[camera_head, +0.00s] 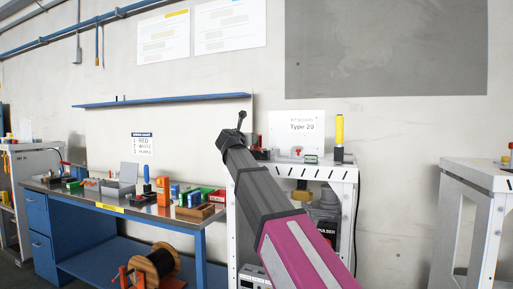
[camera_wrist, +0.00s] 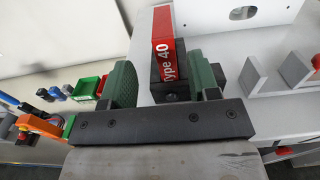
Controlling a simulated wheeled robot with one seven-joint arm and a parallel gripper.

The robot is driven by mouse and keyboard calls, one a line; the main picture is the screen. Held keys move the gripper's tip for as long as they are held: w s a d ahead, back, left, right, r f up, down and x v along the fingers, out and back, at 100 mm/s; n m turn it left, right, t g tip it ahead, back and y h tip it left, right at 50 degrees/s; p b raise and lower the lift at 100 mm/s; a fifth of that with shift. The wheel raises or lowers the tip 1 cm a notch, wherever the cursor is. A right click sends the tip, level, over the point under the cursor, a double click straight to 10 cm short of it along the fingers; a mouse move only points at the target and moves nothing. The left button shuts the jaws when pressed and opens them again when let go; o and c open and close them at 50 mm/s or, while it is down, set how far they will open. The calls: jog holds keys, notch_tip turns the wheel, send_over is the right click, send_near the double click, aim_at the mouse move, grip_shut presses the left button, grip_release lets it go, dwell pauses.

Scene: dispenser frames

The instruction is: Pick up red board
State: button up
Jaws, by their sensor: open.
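The red board (camera_wrist: 164,35), marked "Type 40" in white, stands in a black holder (camera_wrist: 172,88) on a white surface in the wrist view. My gripper (camera_wrist: 163,75) is open, with one green finger on the left of the holder and one on the right. The board's top reaches beyond the fingertips in the picture.
A blue workbench (camera_head: 92,206) on the left holds several boxes and tools. Grey upright plates (camera_wrist: 252,78) stand right of the holder. A white table (camera_head: 484,176) is far right.

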aim_at(256, 145)
jog(key=x, duration=0.7)
jog(key=shift+w+d+f, duration=0.25)
jog(key=shift+d+f, duration=0.05)
grip_shut()
